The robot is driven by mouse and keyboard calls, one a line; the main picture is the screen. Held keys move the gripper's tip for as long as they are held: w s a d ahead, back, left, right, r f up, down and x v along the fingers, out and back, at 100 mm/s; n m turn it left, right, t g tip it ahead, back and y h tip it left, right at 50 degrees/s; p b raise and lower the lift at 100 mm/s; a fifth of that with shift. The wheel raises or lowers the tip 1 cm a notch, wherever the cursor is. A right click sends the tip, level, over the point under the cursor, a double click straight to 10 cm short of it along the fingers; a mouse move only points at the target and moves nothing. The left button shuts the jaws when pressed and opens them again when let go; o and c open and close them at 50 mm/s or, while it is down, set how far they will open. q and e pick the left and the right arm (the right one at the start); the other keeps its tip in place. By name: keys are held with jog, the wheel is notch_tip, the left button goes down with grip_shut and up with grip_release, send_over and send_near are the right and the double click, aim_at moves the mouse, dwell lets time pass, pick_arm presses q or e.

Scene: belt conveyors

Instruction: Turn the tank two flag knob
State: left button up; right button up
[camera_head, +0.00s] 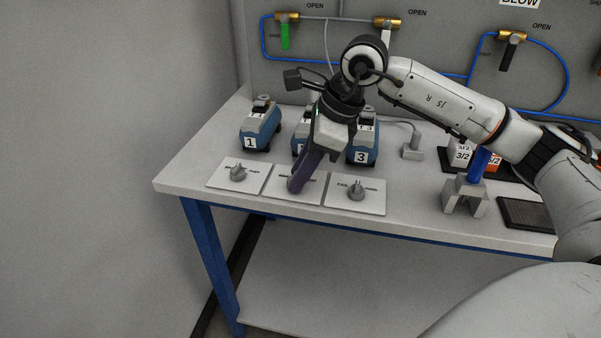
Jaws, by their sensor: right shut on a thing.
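Three white plates with grey flag knobs lie along the front of the table. The middle plate (316,192) is in front of the middle blue tank (299,146), which is mostly hidden behind my right arm. My right gripper (295,186) points down at the middle plate, and its dark fingers cover that plate's knob. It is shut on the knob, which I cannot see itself. The left knob (238,173) and the right knob (356,190) stand uncovered on their plates. My left gripper is not in view.
Blue tank 1 (259,127) and blue tank 3 (364,148) stand behind the plates. A grey stand (465,196) with a blue cylinder and a dark tray (524,214) are to the right. A panel with valves and blue hoses rises behind.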

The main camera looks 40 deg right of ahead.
jog(key=shift+n, duration=0.4)
jog(key=o, duration=0.7)
jog(key=shift+a, duration=0.1)
jog(key=shift+o, duration=0.2)
jog(key=shift+r, duration=0.1)
jog(key=v, duration=1)
